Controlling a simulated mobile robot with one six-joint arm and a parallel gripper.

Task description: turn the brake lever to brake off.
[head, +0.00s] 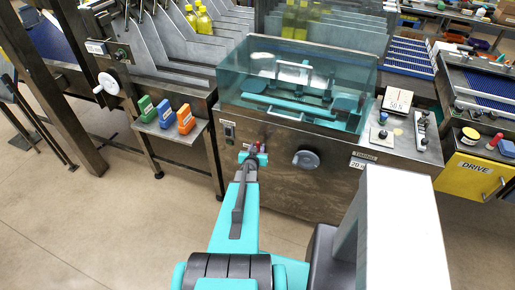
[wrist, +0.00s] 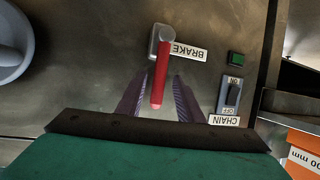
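The brake lever (wrist: 160,75) is a red bar on a grey metal pivot block (wrist: 159,38), on a steel panel. In the wrist view it runs from the block down the picture. An upside-down BRAKE label (wrist: 188,51) sits right of the block. My gripper (wrist: 158,80) is open, with one dark finger on each side of the lever's free end and a visible gap on both sides. I cannot tell how deep the lever lies between the fingers. In the head view my gripper (head: 254,155) is at the panel front, and a small red part of the lever shows there.
A CHAIN switch (wrist: 232,95) and green button (wrist: 236,58) sit close right of the lever in the wrist view. A grey round knob (head: 306,159) is on the same panel, below a clear cover (head: 300,80). Coloured boxes (head: 165,112) stand on a shelf to the left.

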